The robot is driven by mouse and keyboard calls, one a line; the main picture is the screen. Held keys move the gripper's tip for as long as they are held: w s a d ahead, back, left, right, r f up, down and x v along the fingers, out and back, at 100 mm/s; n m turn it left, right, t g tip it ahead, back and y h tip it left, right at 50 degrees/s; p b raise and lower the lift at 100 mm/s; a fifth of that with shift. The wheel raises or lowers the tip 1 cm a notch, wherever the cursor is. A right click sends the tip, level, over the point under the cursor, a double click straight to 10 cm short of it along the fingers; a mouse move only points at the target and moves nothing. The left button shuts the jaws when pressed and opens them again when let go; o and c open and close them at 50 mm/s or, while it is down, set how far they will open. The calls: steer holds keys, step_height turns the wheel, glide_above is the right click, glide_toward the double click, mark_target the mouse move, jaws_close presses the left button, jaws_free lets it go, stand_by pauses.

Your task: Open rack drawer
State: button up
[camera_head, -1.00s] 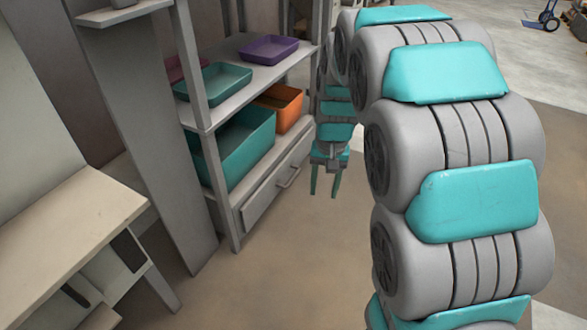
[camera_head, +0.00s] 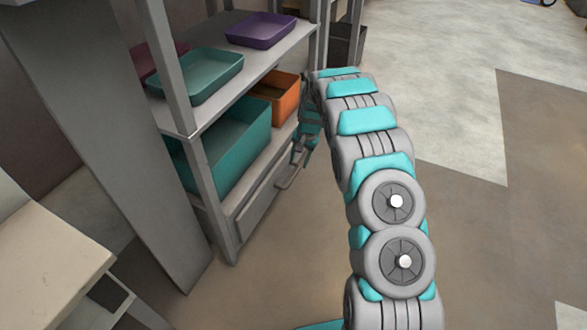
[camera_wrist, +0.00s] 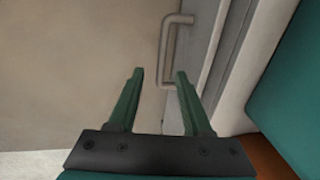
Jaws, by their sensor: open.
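The rack drawer (camera_head: 254,213) is a grey front at the bottom of the shelf rack, and it looks closed. Its bar handle (camera_head: 291,170) is grey and sticks out from the front. In the wrist view the handle (camera_wrist: 164,50) lies beyond my fingertips, a little above the gap between them. My gripper (camera_wrist: 159,75) is open and empty, with two green fingers apart. In the head view my gripper (camera_head: 303,153) is beside the drawer front near the handle, small and partly hidden by my arm. Whether a finger touches the handle cannot be told.
The rack shelves (camera_head: 230,65) hold a teal tray (camera_head: 195,75), a purple tray (camera_head: 261,31), a large teal bin (camera_head: 236,145) and an orange bin (camera_head: 275,95). A pale table (camera_head: 45,250) stands at the left. The floor (camera_head: 470,200) right of my arm is clear.

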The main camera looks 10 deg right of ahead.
mark_target(294, 175)
steer(key=f, duration=0.2)
steer(key=w+a+f, duration=0.1)
steer(key=f, duration=0.5)
steer(key=shift+w+a+f, duration=0.15)
steer(key=shift+w, duration=0.15)
steer(key=shift+c, duration=0.2)
jaws_close()
stand_by(1.0)
